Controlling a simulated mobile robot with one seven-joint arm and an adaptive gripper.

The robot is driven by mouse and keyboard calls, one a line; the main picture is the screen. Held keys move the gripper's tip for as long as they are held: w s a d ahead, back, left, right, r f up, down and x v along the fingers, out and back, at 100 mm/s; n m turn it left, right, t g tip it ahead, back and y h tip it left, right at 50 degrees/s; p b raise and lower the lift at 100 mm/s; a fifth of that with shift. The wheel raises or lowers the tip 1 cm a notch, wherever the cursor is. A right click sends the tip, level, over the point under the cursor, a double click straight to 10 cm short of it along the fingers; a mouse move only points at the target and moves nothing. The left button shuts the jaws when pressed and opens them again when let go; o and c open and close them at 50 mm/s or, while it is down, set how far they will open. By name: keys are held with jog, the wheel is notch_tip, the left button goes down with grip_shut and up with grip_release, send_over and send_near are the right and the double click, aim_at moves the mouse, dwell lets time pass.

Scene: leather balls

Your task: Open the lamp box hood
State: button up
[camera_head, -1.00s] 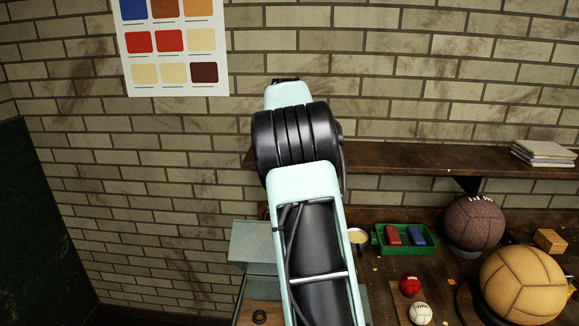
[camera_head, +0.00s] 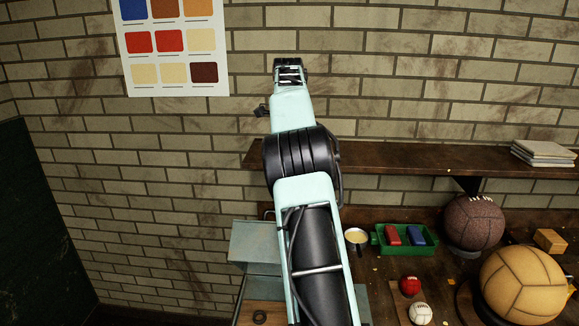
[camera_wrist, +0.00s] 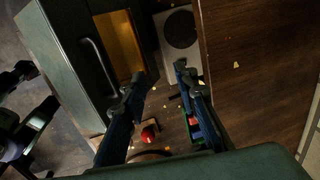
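The lamp box (camera_head: 256,241) is blue-grey and stands left of my arm in the head view, partly hidden by it. In the wrist view a dark grey-green box (camera_wrist: 62,38), seemingly the same one, fills the upper left. A curved bar handle (camera_wrist: 97,67) is on its face, beside a warm-lit opening (camera_wrist: 121,42). I cannot tell how far the hood is raised. My gripper (camera_wrist: 160,74) is open and empty in the wrist view. Its fingers are spread, with the left fingertip near the opening's lower edge and right of the handle. I see no contact with the handle.
A white plate with a dark disc (camera_wrist: 181,30) lies right of the opening. A green tray (camera_head: 406,250) with red and blue blocks, a small red ball (camera_head: 410,286) and larger balls are on the bench. A shelf (camera_head: 400,160) runs along the brick wall.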

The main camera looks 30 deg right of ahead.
dwell(0.3)
notch_tip(320, 180, up, 7)
jog(key=s, duration=0.1)
jog(key=shift+s+a+r, duration=0.15)
jog(key=shift+a, duration=0.3)
dwell(0.4)
